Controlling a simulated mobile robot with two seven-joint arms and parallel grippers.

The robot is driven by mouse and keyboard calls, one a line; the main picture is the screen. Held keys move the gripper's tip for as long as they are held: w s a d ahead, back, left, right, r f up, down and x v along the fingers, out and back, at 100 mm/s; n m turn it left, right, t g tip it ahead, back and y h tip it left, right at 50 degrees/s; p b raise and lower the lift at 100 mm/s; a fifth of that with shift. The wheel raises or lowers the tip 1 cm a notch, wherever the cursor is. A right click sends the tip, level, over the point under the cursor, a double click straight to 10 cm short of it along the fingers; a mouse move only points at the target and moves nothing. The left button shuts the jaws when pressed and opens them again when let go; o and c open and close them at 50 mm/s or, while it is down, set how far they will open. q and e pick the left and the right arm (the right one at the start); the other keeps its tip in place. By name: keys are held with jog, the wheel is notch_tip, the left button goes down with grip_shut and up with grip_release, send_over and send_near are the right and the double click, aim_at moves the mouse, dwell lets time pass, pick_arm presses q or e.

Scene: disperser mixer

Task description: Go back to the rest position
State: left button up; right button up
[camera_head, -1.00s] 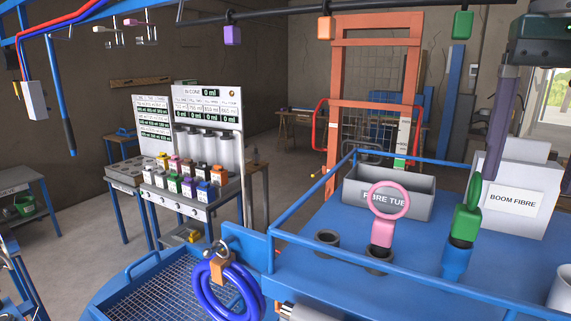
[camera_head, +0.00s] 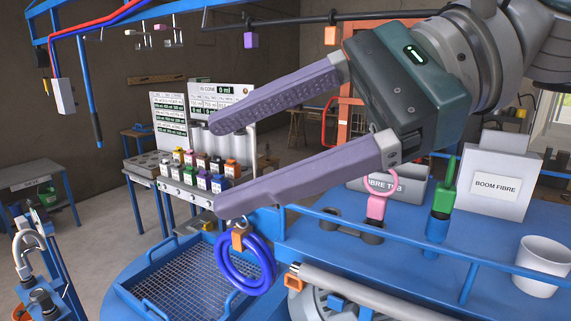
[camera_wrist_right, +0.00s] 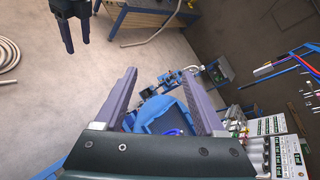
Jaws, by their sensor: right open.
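My right gripper (camera_head: 218,165) reaches in from the upper right of the head view. Its two long purple fingers are spread wide apart with nothing between them. It is in the air in front of the dispenser panel and above the blue-framed mesh tray (camera_head: 180,284). In the right wrist view its fingers (camera_wrist_right: 162,98) also stand apart and empty. A dark two-pronged part, seemingly my left gripper (camera_wrist_right: 75,35), shows at the upper left of the right wrist view. The left gripper is not in the head view.
A blue coiled ring (camera_head: 246,264) hangs below the right gripper at the tray's edge. The blue bench (camera_head: 400,258) has a rail, a pink-ringed tool (camera_head: 376,205), a green-handled tool (camera_head: 441,205), a white cup (camera_head: 541,266) and a BOOM FIBRE box (camera_head: 495,187). Open floor lies left.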

jog(key=w+r+m+t+y, duration=0.3)
jog(key=r+m+t+y, duration=0.3)
jog(key=r+m+t, duration=0.95)
jog(key=w+d+f+m+t+h+p, duration=0.1)
jog(key=w+d+f+m+h, duration=0.1)
jog(key=d+f+m+h, duration=0.9)
jog(key=w+d+f+m+t+h+p, duration=0.1)
jog(key=w+d+f+m+t+h, duration=0.3)
jog(key=m, duration=1.4)
jog(key=s+d+f+m+g+h, duration=0.45)
jog(key=s+f+m+g, duration=0.3)
jog(key=s+f, duration=0.2)
jog(key=s+f+m+g, duration=0.3)
jog(key=s+f+g, duration=0.1)
jog(key=s, duration=0.4)
jog(key=s+f+m+g, duration=0.3)
jog(key=s+f+g, duration=0.2)
jog(key=s, duration=0.4)
jog(key=shift+d+f+m+g, duration=0.3)
jog(key=shift+d+f+m, duration=0.15)
jog(key=shift+f, duration=0.4)
